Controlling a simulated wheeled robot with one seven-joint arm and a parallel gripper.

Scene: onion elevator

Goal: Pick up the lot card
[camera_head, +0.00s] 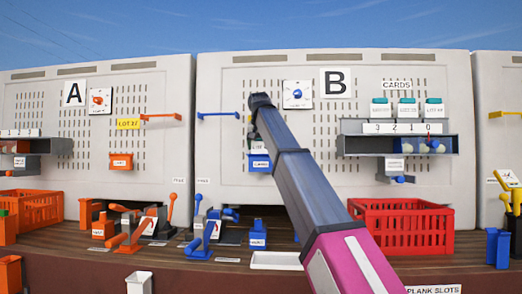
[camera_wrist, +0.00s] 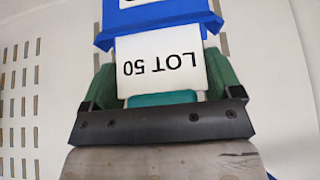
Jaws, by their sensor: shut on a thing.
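The lot card (camera_wrist: 160,62) is white, reads "LOT 50" upside down in the wrist view, and has a teal tab. My gripper (camera_wrist: 162,80) is shut on it, with a green finger at each side of the card. The card's far end overlaps a blue holder (camera_wrist: 160,18); I cannot tell whether it sits inside or in front. In the head view the blue holder (camera_head: 259,162) is on panel B, below the end of my arm. The card's upper part there is mostly hidden by my arm.
Other teal-topped cards (camera_head: 407,108) stand under the CARDS sign on panel B, above a grey shelf (camera_head: 365,146). A red crate (camera_head: 402,228) and a white tray (camera_head: 276,261) are on the bench. Levers (camera_head: 204,238) and an orange crate (camera_head: 33,208) are left.

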